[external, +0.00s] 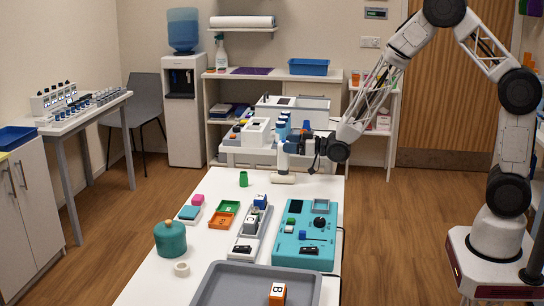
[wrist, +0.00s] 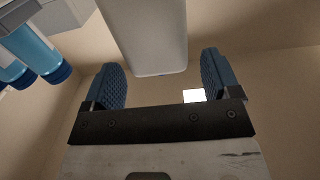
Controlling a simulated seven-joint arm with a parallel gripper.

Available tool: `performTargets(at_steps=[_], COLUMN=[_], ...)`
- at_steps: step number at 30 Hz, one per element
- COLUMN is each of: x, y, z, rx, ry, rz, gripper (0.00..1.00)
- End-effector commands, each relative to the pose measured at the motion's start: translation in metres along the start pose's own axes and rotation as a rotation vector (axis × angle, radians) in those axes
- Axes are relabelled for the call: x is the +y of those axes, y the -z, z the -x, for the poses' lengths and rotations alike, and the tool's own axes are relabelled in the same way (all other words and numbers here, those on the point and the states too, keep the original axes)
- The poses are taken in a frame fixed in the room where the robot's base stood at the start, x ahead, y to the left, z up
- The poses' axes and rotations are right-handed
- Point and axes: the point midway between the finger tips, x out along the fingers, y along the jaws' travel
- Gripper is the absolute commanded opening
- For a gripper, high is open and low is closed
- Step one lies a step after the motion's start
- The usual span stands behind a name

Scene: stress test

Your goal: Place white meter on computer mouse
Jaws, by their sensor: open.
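My gripper (external: 306,147) is at the far end of the white table, turned sideways toward a white upright piece (external: 283,162) on a pale base. In the wrist view, my gripper (wrist: 160,68) is open, its blue ribbed fingers spread apart. A pale rounded block (wrist: 150,32) shows beyond and between them; contact is not visible. A white device with a black face (external: 243,249) lies near the table's middle and may be the white meter, but I cannot tell. I cannot clearly pick out the computer mouse; a small black object (external: 310,250) lies on the teal panel.
The teal panel (external: 290,236), grey tray (external: 215,290), teal jar (external: 170,239) and orange tray (external: 223,208) crowd the near table. Blue-capped bottles (wrist: 28,48) are at left in the wrist view. Bare white table (external: 218,183) shows at the far left.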

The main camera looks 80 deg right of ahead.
Motion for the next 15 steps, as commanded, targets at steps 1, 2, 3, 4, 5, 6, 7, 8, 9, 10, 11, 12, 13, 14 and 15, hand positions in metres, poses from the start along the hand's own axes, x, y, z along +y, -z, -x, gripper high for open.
performTargets(at_steps=[1, 2, 3, 4, 5, 6, 7, 8, 9, 10, 11, 12, 13, 14, 15], x=[0.000, 0.001, 0.001, 0.001, 0.001, 0.001, 0.001, 0.001, 0.001, 0.001, 0.001, 0.001, 0.001, 0.000, 0.001], y=[0.001, 0.001, 0.001, 0.001, 0.001, 0.002, 0.002, 0.001, 0.001, 0.001, 0.001, 0.001, 0.001, 0.000, 0.000], z=[0.006, 0.010, 0.016, 0.020, 0.024, 0.029, 0.033, 0.037, 0.043, 0.047, 0.051, 0.056, 0.060, 0.064, 0.068], rx=[0.001, 0.001, 0.000, 0.000, 0.000, 0.001, 0.002, 0.001, 0.001, 0.001, 0.001, 0.001, 0.000, 0.000, 0.000], ry=[-0.001, -0.001, -0.002, -0.002, -0.002, -0.002, -0.002, -0.002, -0.002, -0.002, -0.001, -0.001, -0.001, -0.001, -0.002], rz=[0.000, 0.000, 0.000, 0.000, 0.000, 0.000, 0.000, 0.000, 0.000, 0.000, 0.000, 0.000, 0.000, 0.000, 0.000], gripper=[0.83, 0.83, 0.83, 0.83, 0.83, 0.83, 0.83, 0.83, 0.83, 0.83, 0.83, 0.83, 0.83, 0.83, 0.83])
